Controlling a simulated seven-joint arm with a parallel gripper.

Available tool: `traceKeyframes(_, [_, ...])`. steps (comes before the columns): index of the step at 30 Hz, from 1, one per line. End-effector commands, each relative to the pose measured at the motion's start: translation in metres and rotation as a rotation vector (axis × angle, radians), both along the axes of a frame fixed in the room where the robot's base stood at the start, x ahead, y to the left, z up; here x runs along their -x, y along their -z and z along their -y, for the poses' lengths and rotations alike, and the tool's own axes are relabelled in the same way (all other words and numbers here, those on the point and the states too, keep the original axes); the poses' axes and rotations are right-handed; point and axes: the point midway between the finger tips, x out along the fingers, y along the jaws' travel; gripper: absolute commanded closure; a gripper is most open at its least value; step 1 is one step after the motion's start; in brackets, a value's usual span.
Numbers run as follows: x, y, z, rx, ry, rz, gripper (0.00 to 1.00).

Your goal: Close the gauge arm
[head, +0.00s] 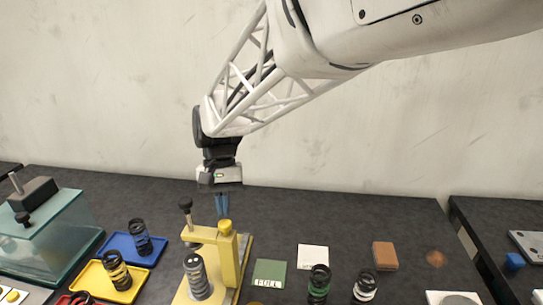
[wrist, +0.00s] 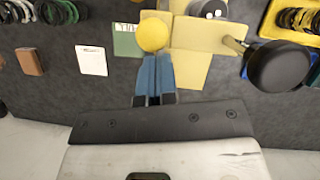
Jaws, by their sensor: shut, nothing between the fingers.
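The yellow gauge (head: 229,262) stands on the table in the head view, with a round yellow knob (head: 224,227) on its post. Its gauge arm (head: 199,234) reaches left from the post and carries a black-knobbed handle (head: 185,205). My gripper (head: 222,214) points down behind the post top, blue fingers together and empty. In the wrist view, the fingers (wrist: 155,62) are beside the yellow knob (wrist: 153,35), and the black handle (wrist: 280,66) is at right. I cannot tell whether the fingertips touch the post.
Springs stand on the blue tray (head: 154,258) and yellow tray (head: 87,283) at left. A glass-sided box (head: 62,240) is farther left. A green card (head: 270,272), white card (head: 313,257), brown block (head: 385,255) and two more springs lie right. The table behind the gauge is clear.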

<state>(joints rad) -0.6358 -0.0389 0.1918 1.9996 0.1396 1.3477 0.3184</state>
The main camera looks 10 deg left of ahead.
Motion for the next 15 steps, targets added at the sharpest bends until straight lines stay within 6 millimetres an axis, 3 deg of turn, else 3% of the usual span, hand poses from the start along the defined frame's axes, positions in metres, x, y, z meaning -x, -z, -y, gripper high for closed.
traceKeyframes(15, [0.032, 0.001, 0.0, 0.001, 0.0, -0.001, 1.0])
